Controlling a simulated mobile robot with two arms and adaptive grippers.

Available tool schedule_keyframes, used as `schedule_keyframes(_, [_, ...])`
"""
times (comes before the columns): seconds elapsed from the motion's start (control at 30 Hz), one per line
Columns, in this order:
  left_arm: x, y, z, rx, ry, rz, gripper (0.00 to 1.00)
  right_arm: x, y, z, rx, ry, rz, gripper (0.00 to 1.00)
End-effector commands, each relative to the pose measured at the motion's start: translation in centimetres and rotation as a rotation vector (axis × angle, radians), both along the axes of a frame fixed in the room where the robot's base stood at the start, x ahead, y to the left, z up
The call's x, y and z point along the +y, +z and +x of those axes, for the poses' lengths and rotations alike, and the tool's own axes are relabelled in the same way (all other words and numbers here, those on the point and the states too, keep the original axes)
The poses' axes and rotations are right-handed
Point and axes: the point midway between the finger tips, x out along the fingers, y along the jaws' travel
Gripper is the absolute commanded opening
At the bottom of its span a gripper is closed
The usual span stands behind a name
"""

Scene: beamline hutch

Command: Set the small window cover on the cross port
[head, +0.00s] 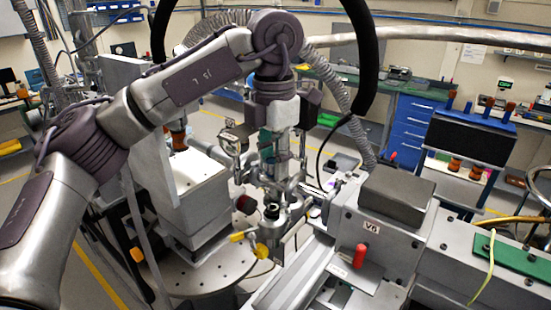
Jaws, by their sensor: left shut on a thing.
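My left gripper (274,162) comes down from its wrist over the steel vacuum fittings at the middle of the head view. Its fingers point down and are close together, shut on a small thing. That thing is mostly hidden by the fingers and the metal parts around it, so I cannot make out the window cover's shape. The cross port appears to be among the steel fittings (272,212) just below the gripper. I cannot tell whether the held thing touches it. My right gripper is not in view.
A grey block-shaped housing with a red handle (360,256) stands close on the right. A pale box-like stand (203,190) is on the left. Yellow-handled valves (262,249) sit low in front. A thick black hose loop (366,60) arches around the wrist. Space around the gripper is tight.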

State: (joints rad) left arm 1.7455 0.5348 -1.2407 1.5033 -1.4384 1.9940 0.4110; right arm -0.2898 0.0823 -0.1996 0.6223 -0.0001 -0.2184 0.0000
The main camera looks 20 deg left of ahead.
Motion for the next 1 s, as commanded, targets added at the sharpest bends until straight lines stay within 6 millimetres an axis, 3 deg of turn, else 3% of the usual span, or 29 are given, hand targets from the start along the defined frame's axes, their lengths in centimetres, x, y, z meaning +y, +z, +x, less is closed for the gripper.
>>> schedule_keyframes(0.1, [0.0, -1.2, 0.0, 0.001, 0.001, 0.001, 0.0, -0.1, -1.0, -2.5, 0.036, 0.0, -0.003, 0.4])
schedule_keyframes(0.2, [0.0, -2.2, 0.0, 0.0, 0.001, 0.0, 0.0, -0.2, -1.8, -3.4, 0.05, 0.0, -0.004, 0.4])
schedule_keyframes(0.33, [0.0, -3.5, 0.0, 0.001, 0.001, -0.001, 0.0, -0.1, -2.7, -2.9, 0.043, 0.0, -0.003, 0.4])
schedule_keyframes(0.6, [0.0, -5.8, 0.0, 0.001, 0.0, 0.001, 0.0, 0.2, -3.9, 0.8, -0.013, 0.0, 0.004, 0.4])
schedule_keyframes(1.0, [0.0, -6.1, 0.0, 0.0, 0.0, 0.0, 0.0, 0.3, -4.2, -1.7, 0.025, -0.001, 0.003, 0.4])
